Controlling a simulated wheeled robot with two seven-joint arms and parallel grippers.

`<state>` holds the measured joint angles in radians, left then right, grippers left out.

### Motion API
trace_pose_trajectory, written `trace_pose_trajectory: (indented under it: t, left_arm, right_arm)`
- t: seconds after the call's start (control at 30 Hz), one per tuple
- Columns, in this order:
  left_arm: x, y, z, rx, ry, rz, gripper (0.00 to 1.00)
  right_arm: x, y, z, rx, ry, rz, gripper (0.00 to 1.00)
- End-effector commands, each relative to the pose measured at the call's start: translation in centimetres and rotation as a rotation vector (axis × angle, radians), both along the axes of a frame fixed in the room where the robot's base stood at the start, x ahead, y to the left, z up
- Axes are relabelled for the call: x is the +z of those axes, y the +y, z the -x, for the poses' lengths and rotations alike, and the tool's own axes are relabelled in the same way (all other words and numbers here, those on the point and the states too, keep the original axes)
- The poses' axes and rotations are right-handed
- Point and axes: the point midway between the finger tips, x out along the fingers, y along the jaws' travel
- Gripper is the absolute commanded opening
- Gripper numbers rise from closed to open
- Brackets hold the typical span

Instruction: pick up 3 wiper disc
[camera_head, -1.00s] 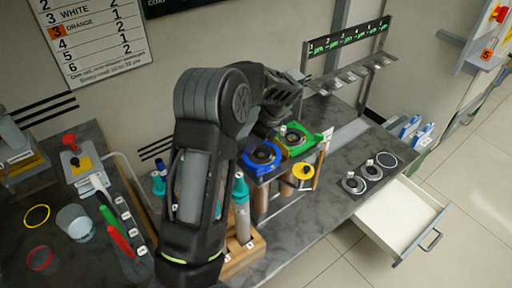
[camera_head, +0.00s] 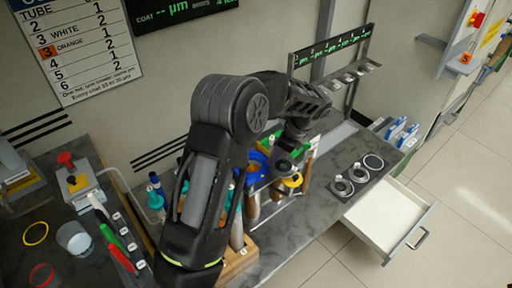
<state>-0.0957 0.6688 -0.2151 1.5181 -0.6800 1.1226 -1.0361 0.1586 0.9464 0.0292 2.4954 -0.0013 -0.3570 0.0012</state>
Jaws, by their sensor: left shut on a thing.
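My left gripper (camera_head: 290,150) reaches over the stand with the coloured rings, its fingers small and partly hidden by my own arm. It is shut on a small dark thing (camera_head: 285,166), which looks like a wiper disc, just in front of the green holder (camera_head: 307,146). I cannot read a number on it. Two round metal discs with knobs, a nearer one (camera_head: 341,188) and a farther one (camera_head: 359,173), sit on a dark mat on the right of the bench. My right gripper is not in view.
The blue holder (camera_head: 255,163) and a yellow ring (camera_head: 293,181) are close to my gripper. An open white drawer (camera_head: 390,218) sticks out at the right. A rack with hooks (camera_head: 345,78) stands behind. Bottles and a wooden block (camera_head: 238,262) are near my forearm.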

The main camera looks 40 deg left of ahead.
Motion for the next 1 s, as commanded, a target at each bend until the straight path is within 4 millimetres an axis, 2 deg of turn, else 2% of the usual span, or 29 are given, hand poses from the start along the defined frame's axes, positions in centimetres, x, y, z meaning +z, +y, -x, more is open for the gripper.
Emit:
trace_pose_trajectory:
  t: [0.5, 0.7, 0.83, 1.0]
  left_arm:
    - [0.1, -13.1, -3.2, -0.003, 0.0, -0.001, 0.0]
    - [0.1, -17.7, -4.3, -0.003, 0.0, 0.0, 0.0]
    - [0.1, -19.5, -4.8, 0.0, -0.001, -0.001, 0.0]
    - [0.0, -20.6, -5.1, 0.001, -0.001, 0.0, 0.0]
  right_arm:
    - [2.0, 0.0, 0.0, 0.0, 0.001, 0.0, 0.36]
    - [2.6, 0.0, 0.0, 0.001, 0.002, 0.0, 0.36]
    - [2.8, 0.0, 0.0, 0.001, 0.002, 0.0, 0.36]
    - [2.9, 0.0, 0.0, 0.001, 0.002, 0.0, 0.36]
